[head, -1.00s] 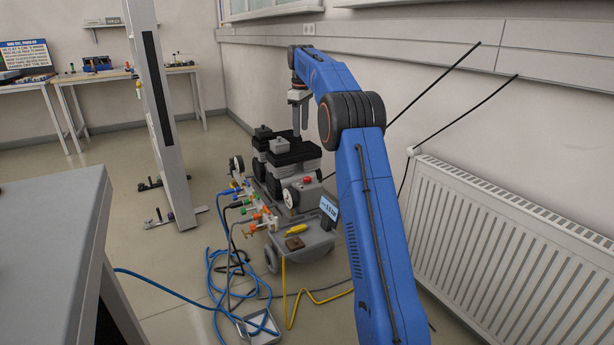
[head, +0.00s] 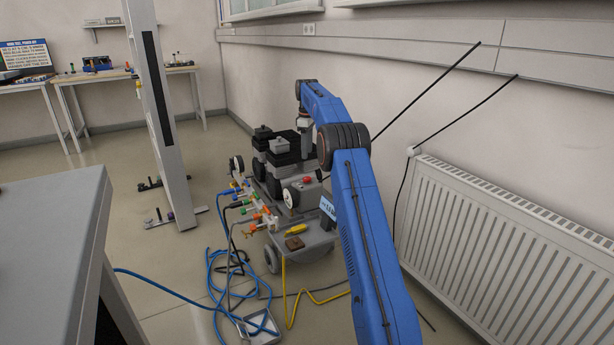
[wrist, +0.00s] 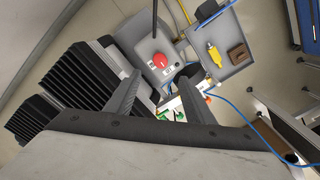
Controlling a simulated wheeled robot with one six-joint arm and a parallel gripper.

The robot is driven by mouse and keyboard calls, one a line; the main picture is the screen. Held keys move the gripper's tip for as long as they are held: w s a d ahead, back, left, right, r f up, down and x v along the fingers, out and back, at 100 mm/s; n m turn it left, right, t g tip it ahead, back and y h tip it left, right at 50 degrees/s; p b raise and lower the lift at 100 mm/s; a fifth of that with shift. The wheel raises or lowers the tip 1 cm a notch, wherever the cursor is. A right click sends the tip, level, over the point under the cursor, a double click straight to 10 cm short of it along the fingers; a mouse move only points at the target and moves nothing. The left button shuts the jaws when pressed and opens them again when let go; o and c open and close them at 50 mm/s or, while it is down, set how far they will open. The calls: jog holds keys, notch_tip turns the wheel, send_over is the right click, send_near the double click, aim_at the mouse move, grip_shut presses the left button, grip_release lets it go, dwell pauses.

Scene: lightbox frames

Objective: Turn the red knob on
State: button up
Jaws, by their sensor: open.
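The red knob (wrist: 160,60) sits on a grey box (wrist: 144,48) with small white labels beside it, in the upper middle of the wrist view. In the head view the red knob (head: 308,180) is a small red spot on top of the cart's grey box, left of my arm. My gripper (wrist: 164,80) is open, its two dark fingers spread in the wrist view, with the knob showing just beyond and between the tips. It is above the cart and nothing is between the fingers. In the head view the fingertips are mostly hidden behind my arm and the cart's parts.
Black finned blocks (wrist: 78,82) stand left of the box. A grey tray (wrist: 228,62) holds a yellow tool (wrist: 214,54) and a brown block (wrist: 239,54). Blue cables (head: 215,285) lie on the floor. A radiator (head: 500,250) stands at the right wall.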

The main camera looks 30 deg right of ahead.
aim_at(307, 178)
notch_tip(307, 178, down, 13)
jog(key=shift+r, duration=0.2)
dwell(0.4)
jog(key=c, duration=1.1)
